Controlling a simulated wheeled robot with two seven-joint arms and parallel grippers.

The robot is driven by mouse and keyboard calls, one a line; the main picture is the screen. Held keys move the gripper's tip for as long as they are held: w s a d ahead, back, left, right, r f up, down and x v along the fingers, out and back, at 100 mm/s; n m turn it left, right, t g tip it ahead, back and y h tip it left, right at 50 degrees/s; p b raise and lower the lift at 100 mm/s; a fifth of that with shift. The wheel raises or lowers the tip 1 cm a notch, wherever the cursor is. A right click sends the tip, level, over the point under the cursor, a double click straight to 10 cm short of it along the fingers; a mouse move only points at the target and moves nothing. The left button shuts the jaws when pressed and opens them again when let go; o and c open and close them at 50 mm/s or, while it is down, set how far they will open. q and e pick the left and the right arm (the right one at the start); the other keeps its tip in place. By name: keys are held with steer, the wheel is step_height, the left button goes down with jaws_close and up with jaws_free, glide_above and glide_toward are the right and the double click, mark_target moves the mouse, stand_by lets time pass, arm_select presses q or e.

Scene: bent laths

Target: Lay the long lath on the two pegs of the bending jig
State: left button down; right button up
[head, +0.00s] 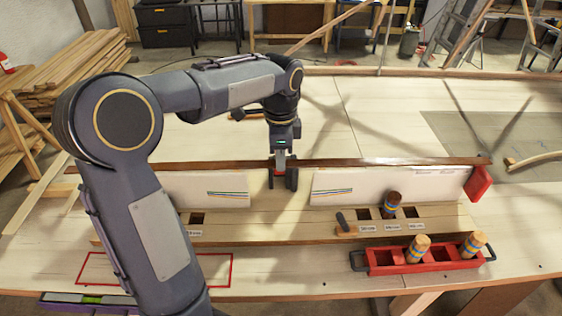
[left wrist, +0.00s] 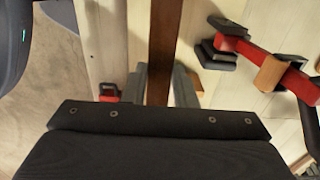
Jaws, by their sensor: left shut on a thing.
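The long dark brown lath (head: 385,162) stands on edge, running left to right along the white blocks of the bending jig (head: 275,226). I cannot tell whether it rests on them. My left gripper (head: 284,178) is shut on the lath near its middle, in the gap between the white blocks; the left wrist view shows the lath (left wrist: 164,45) between its fingers (left wrist: 160,88). One striped wooden peg (head: 391,205) stands in the jig board at the right. Two more striped pegs, one (head: 418,248) and another (head: 473,244), stand in the red tray (head: 385,268). My right gripper is out of view.
A red stop (head: 478,183) is at the lath's right end. A square hole (head: 197,218) at the left of the jig is empty. A red outline (head: 232,270) marks the front left.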

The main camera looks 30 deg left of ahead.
arm_select(q)
step_height(320, 180, down, 12)
steer(key=b, duration=1.1)
steer(key=shift+f, duration=0.15)
steer(key=shift+f+b, duration=0.3)
steer(key=shift+f, duration=0.3)
steer(key=c, duration=0.9)
jaws_free()
steer(key=shift+r, duration=0.1)
steer(key=shift+r+p, duration=2.75)
steer(key=shift+r, duration=0.2)
